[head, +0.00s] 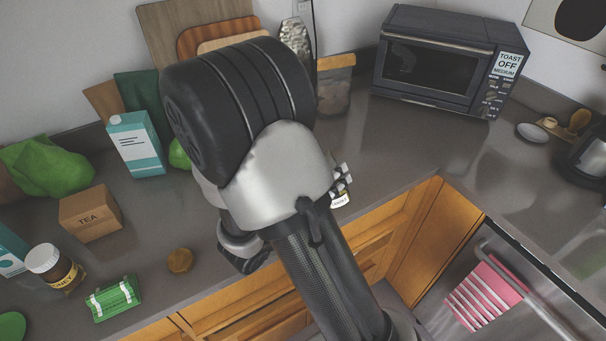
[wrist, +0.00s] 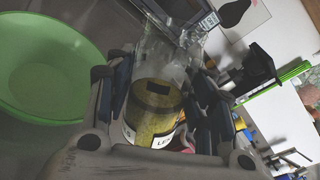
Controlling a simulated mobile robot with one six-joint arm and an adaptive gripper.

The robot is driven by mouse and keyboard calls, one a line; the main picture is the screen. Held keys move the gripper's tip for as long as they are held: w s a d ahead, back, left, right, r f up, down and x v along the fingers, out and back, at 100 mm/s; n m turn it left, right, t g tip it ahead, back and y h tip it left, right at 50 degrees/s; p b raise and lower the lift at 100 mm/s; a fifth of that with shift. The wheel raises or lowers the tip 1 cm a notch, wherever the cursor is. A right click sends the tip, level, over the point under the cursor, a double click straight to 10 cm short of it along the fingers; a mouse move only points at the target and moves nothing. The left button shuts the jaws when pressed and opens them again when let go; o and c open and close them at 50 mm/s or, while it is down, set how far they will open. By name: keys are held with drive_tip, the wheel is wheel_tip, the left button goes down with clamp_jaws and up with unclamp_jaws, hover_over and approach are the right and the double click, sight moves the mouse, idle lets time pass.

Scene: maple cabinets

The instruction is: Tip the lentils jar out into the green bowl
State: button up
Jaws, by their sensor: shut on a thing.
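In the wrist view my gripper (wrist: 155,92) is shut on the lentils jar (wrist: 150,122). The jar is a see-through container with yellow contents and a pale label, of which only the first letters show. Its exact tilt and its mouth are hard to tell. The green bowl (wrist: 42,75) is to the left of the jar in the wrist view, wide and apart from it. I see no lentils in the visible part of the bowl. In the head view my arm hides the jar and most of the area around it. A small green edge (head: 178,154) shows beside my arm.
On the grey counter stand a teal-and-white carton (head: 136,144), a tea box (head: 90,212), a honey jar (head: 53,267), a green packet (head: 114,299) and a round brown piece (head: 180,260). A toaster oven (head: 448,60) is at the back right. Counter before it is clear.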

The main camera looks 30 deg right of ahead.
drive_tip(key=shift+w, duration=0.2)
drive_tip(key=shift+r+n+p, duration=0.4)
drive_tip(key=shift+n+p, duration=0.4)
drive_tip(key=shift+p, duration=0.2)
drive_tip(key=shift+s+f+n+g+p, duration=0.1)
drive_tip(key=shift+f+n+g+p, duration=0.2)
drive_tip(key=shift+n, duration=0.55)
drive_tip(key=shift+f+n+g+p, duration=0.1)
drive_tip(key=shift+f+n+p, duration=0.25)
drive_tip(key=shift+n, duration=0.5)
drive_tip(key=shift+r+n+g+p, duration=0.3)
drive_tip(key=shift+r+n+p, duration=0.2)
drive_tip(key=shift+n+p, duration=0.35)
drive_tip(key=shift+w+a+f+n+p, duration=0.2)
drive_tip(key=shift+w+n+p, duration=0.45)
drive_tip(key=shift+p, duration=0.75)
drive_tip(key=shift+w+r+n+g+p, duration=0.1)
drive_tip(key=shift+r+n+g+p, duration=0.25)
drive_tip(key=shift+n+p, duration=0.95)
drive_tip(key=shift+w+f+p, duration=0.2)
drive_tip(key=shift+f+p, duration=0.15)
drive_tip(key=shift+p, duration=1)
